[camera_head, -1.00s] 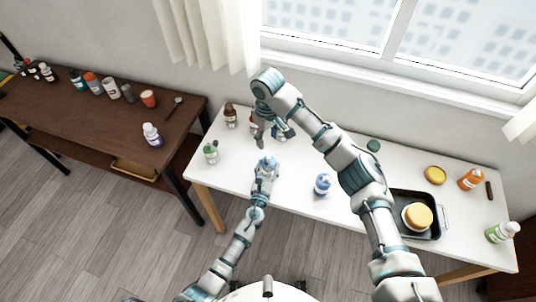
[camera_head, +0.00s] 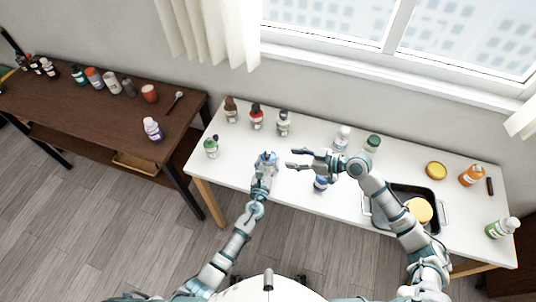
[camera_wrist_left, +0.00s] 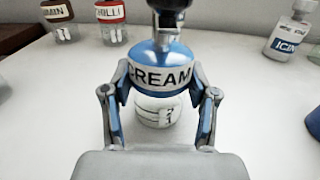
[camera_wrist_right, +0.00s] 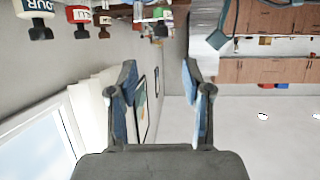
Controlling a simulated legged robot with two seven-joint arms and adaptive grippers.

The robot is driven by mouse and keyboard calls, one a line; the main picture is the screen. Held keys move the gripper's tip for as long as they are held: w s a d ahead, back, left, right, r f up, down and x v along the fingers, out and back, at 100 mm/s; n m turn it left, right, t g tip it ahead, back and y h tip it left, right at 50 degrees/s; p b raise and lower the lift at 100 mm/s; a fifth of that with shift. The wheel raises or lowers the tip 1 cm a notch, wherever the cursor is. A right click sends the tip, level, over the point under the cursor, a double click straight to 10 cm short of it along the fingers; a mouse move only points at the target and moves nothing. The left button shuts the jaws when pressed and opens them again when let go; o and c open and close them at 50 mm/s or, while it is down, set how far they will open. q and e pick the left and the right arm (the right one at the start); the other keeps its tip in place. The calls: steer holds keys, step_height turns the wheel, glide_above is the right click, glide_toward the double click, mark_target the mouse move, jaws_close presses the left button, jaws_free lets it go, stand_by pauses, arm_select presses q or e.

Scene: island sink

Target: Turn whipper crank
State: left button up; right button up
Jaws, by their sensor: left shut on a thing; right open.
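The whipper is a clear jar with a blue lid band labelled CREAM (camera_wrist_left: 160,72). A dark and metallic crank part (camera_wrist_left: 170,15) rises from its top and is cut off by the frame edge. In the head view its blue top (camera_head: 267,156) shows on the white table, partly hidden by the gripper. My left gripper (camera_head: 265,168) is shut on the whipper, one finger on each side. My right gripper (camera_head: 292,158) is open and empty, a little right of the whipper with its fingers pointing left towards it. The right wrist view shows nothing between those fingers.
The table's front left is clear.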

mark_target(267, 154)
steer(key=x, duration=1.1)
steer(key=shift+d+f, duration=0.1)
steer(key=shift+f, duration=0.05)
jaws_close()
